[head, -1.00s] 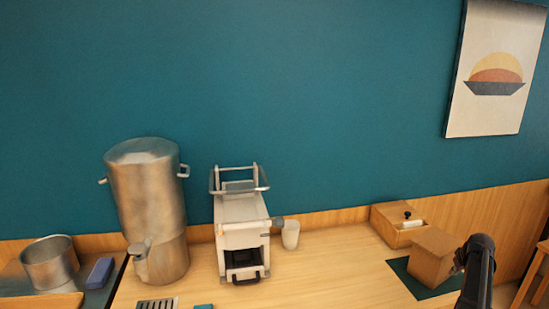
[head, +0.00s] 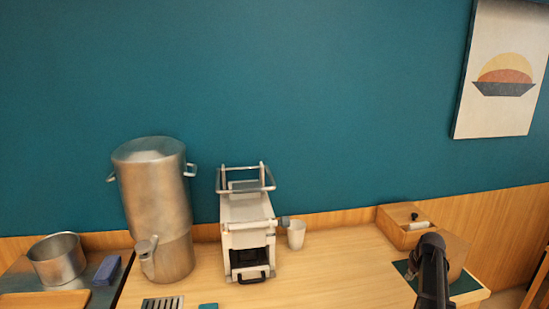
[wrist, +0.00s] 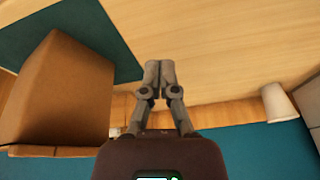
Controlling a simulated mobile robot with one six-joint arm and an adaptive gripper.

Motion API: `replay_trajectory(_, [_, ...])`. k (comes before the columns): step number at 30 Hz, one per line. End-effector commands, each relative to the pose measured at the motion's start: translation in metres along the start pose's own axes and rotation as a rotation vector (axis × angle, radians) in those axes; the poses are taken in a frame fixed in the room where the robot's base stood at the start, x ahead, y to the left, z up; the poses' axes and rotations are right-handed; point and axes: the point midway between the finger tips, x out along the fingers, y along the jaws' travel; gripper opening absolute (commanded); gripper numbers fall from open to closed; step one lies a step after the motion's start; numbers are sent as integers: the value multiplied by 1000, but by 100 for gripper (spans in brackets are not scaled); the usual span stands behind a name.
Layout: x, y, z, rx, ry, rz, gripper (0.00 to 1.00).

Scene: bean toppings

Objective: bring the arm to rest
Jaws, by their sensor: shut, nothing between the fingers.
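My gripper (wrist: 160,70) shows in the wrist view with its two grey fingers together and nothing between them. It is above the wooden counter (wrist: 215,40), apart from the things there. A brown box (wrist: 65,95) stands at the left of the wrist view, beside the fingers. In the head view a dark part of my arm (head: 432,272) stands at the lower right, in front of the same box (head: 457,253) and hiding part of it. The fingertips cannot be made out in the head view.
A dark green mat (head: 465,285) lies under the box. Behind it is a wooden container (head: 395,231) with a black knob. A white cup (head: 296,236) stands beside a white machine (head: 247,215); a metal urn (head: 155,210) is farther left. The counter between cup and mat is clear.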

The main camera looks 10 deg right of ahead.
Motion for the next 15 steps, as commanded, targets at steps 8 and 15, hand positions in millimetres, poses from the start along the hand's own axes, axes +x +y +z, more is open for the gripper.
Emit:
replay_trajectory(8, [2,-108,22,-39,-70,-24,0])
replay_trajectory(15, [0,-189,49,-69,-130,-30,0])
